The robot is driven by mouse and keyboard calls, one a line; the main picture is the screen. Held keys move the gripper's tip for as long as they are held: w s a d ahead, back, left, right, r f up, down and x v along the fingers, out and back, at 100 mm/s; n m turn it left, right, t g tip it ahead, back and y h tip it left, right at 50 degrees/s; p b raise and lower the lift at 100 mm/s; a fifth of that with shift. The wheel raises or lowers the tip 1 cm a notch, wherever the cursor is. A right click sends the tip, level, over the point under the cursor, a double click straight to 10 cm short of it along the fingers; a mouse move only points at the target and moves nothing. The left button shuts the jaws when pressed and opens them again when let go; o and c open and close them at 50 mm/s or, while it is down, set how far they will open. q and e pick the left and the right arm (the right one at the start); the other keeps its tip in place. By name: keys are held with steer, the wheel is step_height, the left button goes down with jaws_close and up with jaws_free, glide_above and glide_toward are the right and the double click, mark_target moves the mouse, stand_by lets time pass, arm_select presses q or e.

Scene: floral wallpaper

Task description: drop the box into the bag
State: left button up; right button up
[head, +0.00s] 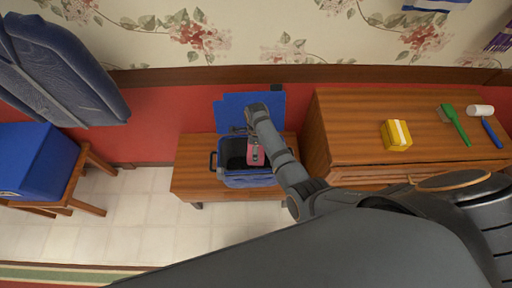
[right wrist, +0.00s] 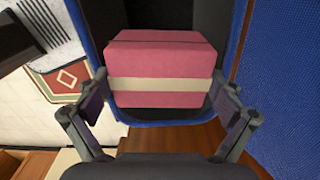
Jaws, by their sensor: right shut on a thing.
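A pink box with a pale band (head: 256,156) is held by my right gripper (head: 252,141), over the mouth of an open blue bag (head: 250,181). In the right wrist view the box (right wrist: 160,52) sits between the two fingers, with the bag's dark inside and blue rim (right wrist: 84,32) around and behind it. The bag stands on a low wooden bench with its blue lid (head: 233,106) raised at the back. My right forearm covers part of the bag's right side. My left gripper is not in view.
To the right, a wooden cabinet (head: 345,115) holds a yellow box (head: 396,135), a green brush (head: 455,123) and a blue-handled item (head: 491,133). To the left, a blue box (head: 35,162) rests on a wooden stool. Pale floor (head: 120,205) lies in front.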

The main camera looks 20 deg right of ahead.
steer(key=shift+r, duration=0.1)
steer(key=o, duration=1)
step_height(320, 180, up, 8)
steer(key=shift+f, duration=0.25)
